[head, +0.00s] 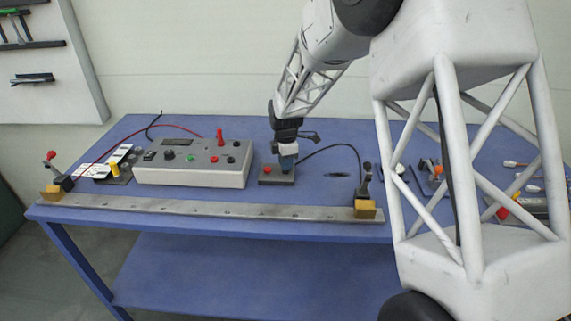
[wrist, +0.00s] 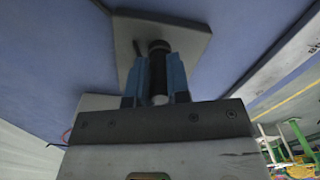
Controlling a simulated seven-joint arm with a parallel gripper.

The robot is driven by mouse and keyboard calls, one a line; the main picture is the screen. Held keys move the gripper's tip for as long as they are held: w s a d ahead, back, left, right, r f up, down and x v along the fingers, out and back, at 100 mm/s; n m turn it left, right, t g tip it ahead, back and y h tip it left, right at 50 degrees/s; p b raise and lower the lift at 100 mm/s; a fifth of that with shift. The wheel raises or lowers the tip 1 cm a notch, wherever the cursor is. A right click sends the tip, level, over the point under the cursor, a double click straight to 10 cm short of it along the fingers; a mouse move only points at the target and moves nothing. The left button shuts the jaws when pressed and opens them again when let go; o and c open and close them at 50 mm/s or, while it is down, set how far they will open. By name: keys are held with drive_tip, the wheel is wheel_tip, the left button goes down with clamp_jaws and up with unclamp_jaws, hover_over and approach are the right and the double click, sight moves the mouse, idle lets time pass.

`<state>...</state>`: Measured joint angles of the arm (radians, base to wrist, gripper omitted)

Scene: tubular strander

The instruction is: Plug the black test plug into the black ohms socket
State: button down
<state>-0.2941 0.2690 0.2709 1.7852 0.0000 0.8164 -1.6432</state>
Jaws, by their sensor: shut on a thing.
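My gripper (head: 287,165) is low over a small dark block (head: 268,181) right of the grey meter box. In the wrist view its blue fingers (wrist: 157,82) are shut on the black test plug (wrist: 158,60), which points at a grey plate (wrist: 195,42). I cannot tell whether the plug still sits in the block. In the head view the gripper hides the plug. A black cable (head: 335,147) arcs from there to the right. The meter box (head: 190,176) carries a red plug (head: 219,138), knobs and small sockets; the black ohms socket is too small to identify surely.
A long metal rail (head: 210,207) with clamps at both ends runs along the table's front. A red cable (head: 110,148) lies left of the box, near cards and a yellow-topped part (head: 115,167). Small tools lie on the right, partly behind my arm.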

drive_tip(key=shift+r, duration=0.15)
drive_tip(key=shift+r, duration=0.4)
wheel_tip(320, 180, up, 3)
drive_tip(key=shift+s+f, duration=0.1)
drive_tip(key=shift+f, duration=0.05)
drive_tip(key=s+d, duration=0.2)
drive_tip(key=s, duration=0.5)
drive_tip(key=s+d+r, duration=0.1)
drive_tip(key=s+d, duration=0.1)
drive_tip(key=s, duration=0.6)
drive_tip(key=shift+d, duration=0.25)
drive_tip(key=shift+s+r, duration=0.1)
drive_tip(key=w+a+r, duration=0.4)
drive_tip(key=w+a, duration=0.7)
drive_tip(key=w+a+r, duration=0.4)
drive_tip(key=w+a, duration=0.7)
drive_tip(key=w, duration=0.1)
drive_tip(key=shift+a+r, duration=0.15)
drive_tip(key=shift+a, duration=0.1)
drive_tip(key=shift+f, duration=0.2)
